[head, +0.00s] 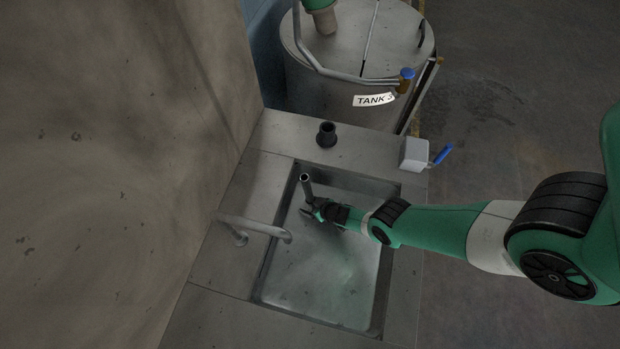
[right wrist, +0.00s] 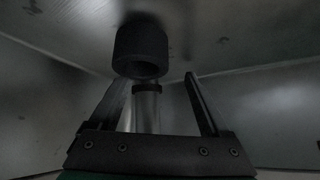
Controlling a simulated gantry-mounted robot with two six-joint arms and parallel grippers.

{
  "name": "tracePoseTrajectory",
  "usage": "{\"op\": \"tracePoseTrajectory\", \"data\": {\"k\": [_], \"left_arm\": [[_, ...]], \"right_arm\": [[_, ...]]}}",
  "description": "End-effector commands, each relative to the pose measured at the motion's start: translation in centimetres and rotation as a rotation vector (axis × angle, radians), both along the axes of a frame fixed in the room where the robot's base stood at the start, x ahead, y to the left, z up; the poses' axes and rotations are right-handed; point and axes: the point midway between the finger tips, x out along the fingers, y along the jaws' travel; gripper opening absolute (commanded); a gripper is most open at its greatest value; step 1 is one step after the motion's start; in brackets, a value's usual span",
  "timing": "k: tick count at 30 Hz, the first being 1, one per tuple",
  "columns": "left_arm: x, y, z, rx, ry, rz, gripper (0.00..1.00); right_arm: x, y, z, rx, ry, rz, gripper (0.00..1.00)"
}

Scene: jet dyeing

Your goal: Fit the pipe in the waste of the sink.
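The pipe (head: 306,186) stands roughly upright in the sink (head: 322,274), near the back left of the basin, with its open top showing. My right gripper (head: 312,208) reaches in from the right at the pipe's lower visible part. In the right wrist view, the metal pipe (right wrist: 146,112) with a dark band runs between the spread fingers (right wrist: 157,78), with a visible gap on its right. A thick black cylindrical piece (right wrist: 140,50) lies in line with the pipe. My left gripper is out of view.
A black flared fitting (head: 326,136) stands on the counter behind the basin. A bent tap (head: 256,227) reaches over the left rim. A grey box with a blue lever (head: 414,154) is at the back right. A large tank (head: 340,95) stands behind. The front of the basin is clear.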

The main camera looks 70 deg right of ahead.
Motion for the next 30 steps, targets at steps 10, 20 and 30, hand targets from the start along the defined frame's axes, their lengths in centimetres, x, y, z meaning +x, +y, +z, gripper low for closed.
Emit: {"op": "tracePoseTrajectory", "data": {"k": [10, 20, 30], "left_arm": [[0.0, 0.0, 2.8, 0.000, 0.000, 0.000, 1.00], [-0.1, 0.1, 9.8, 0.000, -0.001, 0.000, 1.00], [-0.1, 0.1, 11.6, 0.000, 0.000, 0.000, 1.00]], "right_arm": [[-3.7, 1.3, 0.6, 0.026, 0.060, -0.017, 0.79], [-5.4, 1.7, 7.5, 0.005, 0.016, -0.006, 0.79], [-5.9, 1.8, 9.3, -0.006, -0.007, 0.001, 0.79]]}}
